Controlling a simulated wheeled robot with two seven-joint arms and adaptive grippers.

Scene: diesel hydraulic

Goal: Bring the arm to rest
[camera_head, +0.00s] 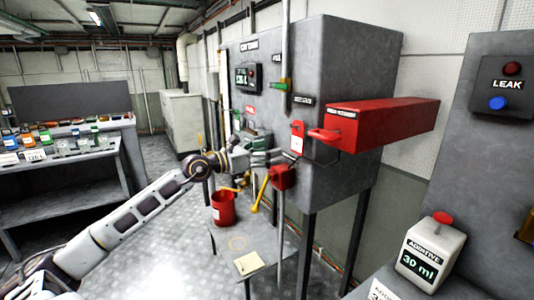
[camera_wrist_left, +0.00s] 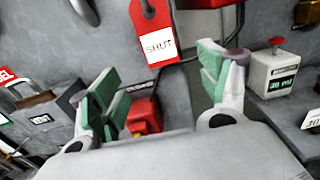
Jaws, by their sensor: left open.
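My left arm (camera_head: 140,210) reaches in from the lower left of the head view toward the front of the grey cabinet (camera_head: 345,55). My left gripper (camera_head: 268,155) is near the cabinet face, just above a red valve body (camera_head: 283,178) with a yellow lever (camera_head: 260,190). In the left wrist view the gripper (camera_wrist_left: 165,88) has its green-padded fingers spread wide with nothing between them. A red tag reading SHUT (camera_wrist_left: 158,45) hangs beyond the fingers; the tag also shows in the head view (camera_head: 297,138). My right gripper is in neither view.
A red box (camera_head: 385,120) juts from the cabinet at right. A red bucket (camera_head: 223,208) stands on a small table (camera_head: 225,240) below. A white additive bottle (camera_head: 430,252) stands at lower right. A workbench (camera_head: 70,165) with colourful items is at left; the floor between is clear.

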